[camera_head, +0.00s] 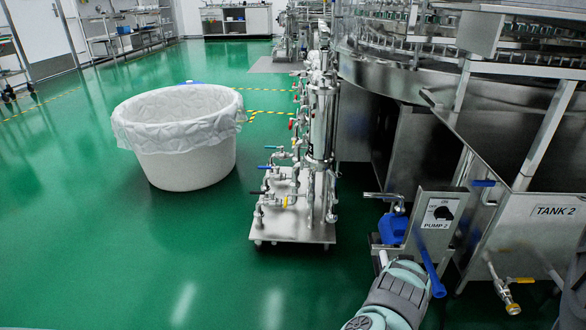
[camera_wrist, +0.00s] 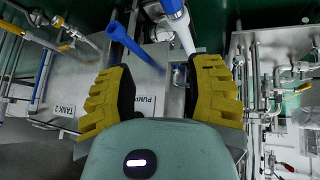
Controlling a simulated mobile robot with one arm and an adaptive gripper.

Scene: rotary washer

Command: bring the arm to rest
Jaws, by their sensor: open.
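My gripper (camera_wrist: 162,78) is open in the wrist view, its two yellow ridged fingers spread apart with nothing held between them. Beyond the fingers is the pump panel (camera_wrist: 146,104), seen upside down and partly hidden. A blue bar (camera_wrist: 132,44) crosses the view beyond the gap. Whether any fingertip touches it cannot be told. In the head view, my grey-green arm reaches in at the bottom, in front of the PUMP 2 box (camera_head: 440,212) and its blue lever (camera_head: 428,268). My fingers are not visible there.
Tank 2 (camera_head: 548,235) and its brass drain valve (camera_head: 507,295) stand at the right. A steel filter cart (camera_head: 293,232) with several valves stands in the middle. A white lined tub (camera_head: 190,170) is at the left. The green floor (camera_head: 110,265) at the left front is clear.

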